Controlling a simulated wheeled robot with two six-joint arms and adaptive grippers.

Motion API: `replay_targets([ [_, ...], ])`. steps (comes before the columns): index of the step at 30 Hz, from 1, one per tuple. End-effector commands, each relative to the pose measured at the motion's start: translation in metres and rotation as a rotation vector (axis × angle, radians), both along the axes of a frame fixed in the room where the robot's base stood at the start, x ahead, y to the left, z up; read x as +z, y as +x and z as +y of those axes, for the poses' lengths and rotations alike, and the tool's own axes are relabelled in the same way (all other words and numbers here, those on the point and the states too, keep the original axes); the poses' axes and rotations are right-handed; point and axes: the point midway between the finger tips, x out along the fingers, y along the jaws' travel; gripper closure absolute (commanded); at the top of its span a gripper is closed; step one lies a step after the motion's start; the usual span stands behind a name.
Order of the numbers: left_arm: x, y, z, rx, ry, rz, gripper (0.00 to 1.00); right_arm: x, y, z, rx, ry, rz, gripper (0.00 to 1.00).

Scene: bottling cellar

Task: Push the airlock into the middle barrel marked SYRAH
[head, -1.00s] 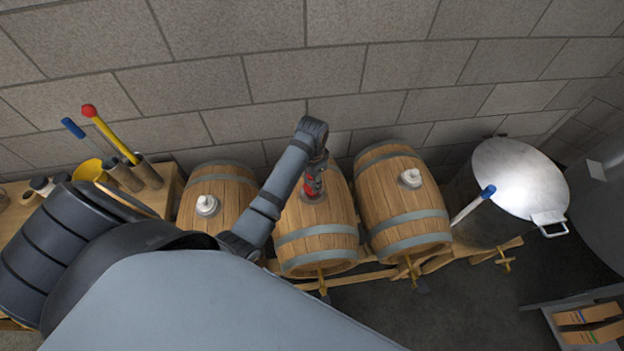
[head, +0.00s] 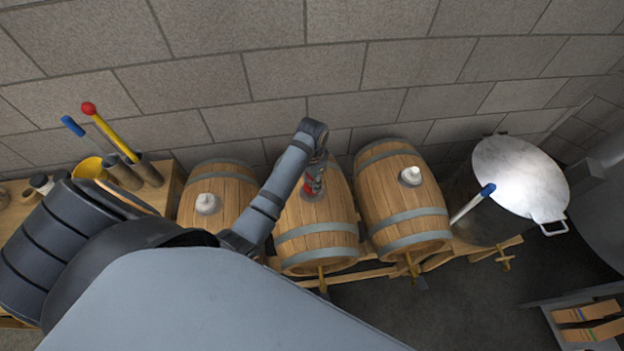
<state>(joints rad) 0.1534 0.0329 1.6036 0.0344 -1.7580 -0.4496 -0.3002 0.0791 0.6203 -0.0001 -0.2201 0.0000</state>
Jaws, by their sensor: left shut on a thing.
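The middle barrel (head: 317,237) lies on a wooden rack between two other barrels, under my left arm. No SYRAH lettering can be read from here. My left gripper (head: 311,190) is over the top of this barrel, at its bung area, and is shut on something. What it holds is mostly hidden by the gripper and cannot be made out; a red part shows at the jaws. My right gripper is not in view.
The left barrel (head: 232,190) and right barrel (head: 398,205) each have a white fitting on top. A large steel pot (head: 515,180) with a blue-handled tool stands at right. A bench with tools in holders (head: 146,170) is at left. A block wall is close behind.

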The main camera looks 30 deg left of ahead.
Motion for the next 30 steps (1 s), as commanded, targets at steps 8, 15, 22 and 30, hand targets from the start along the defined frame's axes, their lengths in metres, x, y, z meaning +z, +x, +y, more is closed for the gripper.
replay_targets([
  [8, -0.0043, 0.0002, -0.0001, 0.000, 0.000, -0.001, 1.00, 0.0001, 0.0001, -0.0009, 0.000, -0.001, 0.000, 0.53],
  [15, -0.0042, 0.0002, -0.0001, 0.000, 0.000, -0.001, 0.69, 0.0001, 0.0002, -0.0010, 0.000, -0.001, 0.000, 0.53],
  [22, -0.0042, 0.0002, 0.0000, 0.000, 0.000, -0.001, 0.44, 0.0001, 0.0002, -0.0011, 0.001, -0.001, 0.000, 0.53],
  [30, -0.0043, 0.0001, 0.0000, 0.000, 0.000, -0.001, 0.31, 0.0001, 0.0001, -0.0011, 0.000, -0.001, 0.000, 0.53],
])
